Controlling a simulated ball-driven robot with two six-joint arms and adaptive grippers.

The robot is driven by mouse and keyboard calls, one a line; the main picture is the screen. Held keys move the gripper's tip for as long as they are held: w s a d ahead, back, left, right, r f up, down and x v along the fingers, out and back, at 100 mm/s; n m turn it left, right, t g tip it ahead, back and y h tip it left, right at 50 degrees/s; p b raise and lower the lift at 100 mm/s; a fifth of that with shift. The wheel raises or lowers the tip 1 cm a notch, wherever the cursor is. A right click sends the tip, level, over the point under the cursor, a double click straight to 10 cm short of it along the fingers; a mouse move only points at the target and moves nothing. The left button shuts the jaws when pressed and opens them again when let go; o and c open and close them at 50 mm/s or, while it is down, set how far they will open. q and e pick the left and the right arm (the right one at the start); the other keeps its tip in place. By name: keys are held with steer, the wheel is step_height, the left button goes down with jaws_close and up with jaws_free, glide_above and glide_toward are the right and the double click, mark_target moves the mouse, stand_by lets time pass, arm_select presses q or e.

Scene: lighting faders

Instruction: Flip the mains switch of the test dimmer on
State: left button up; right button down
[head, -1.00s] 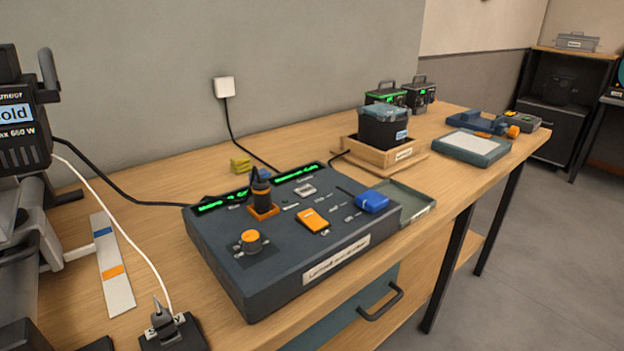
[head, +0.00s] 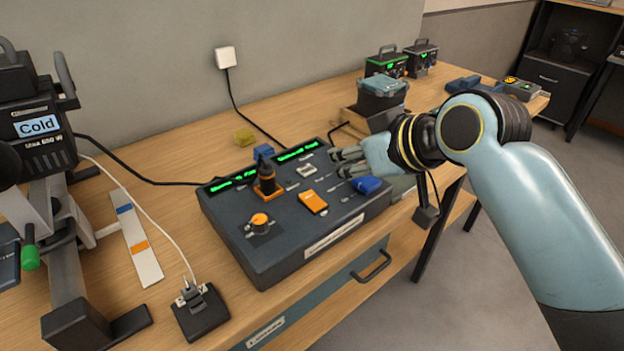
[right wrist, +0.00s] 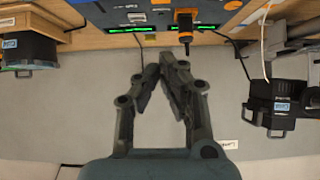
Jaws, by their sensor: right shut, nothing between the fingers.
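The dark console (head: 285,262), which seems to be the test dimmer, lies on the bench with two green displays along its back. It carries an orange rocker-like piece (head: 313,202), an orange knob (head: 260,220), a black upright piece in an orange base (head: 266,180) and a blue piece (head: 367,185). I cannot read which control is the mains switch. My right gripper (head: 334,162) is shut and empty over the console's back right part. In the right wrist view its fingertips (right wrist: 162,64) meet, with the console (right wrist: 225,14) at the top edge. My left gripper is not in view.
A lamp marked "Cold" (head: 38,125) stands at the left, beside a white strip (head: 137,240) and a black socket box (head: 201,312) with a cable. A crate with a black case (head: 382,97) stands behind my right gripper.

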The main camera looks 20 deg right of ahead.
glide_above(311, 195)
steer(key=f, duration=0.6)
steer(key=shift+s+f+p, duration=0.1)
steer(key=shift+s+p, duration=0.2)
steer(key=shift+s, duration=0.05)
step_height(311, 195, down, 3)
steer(key=shift+w+r, duration=0.1)
steer(key=shift+r, duration=0.05)
steer(key=shift+f, duration=0.65)
steer(key=shift+f, duration=0.1)
steer(key=shift+w+f, duration=0.2)
steer(key=shift+f, duration=0.05)
steer(key=shift+s+r, duration=0.1)
steer(key=shift+s, duration=0.05)
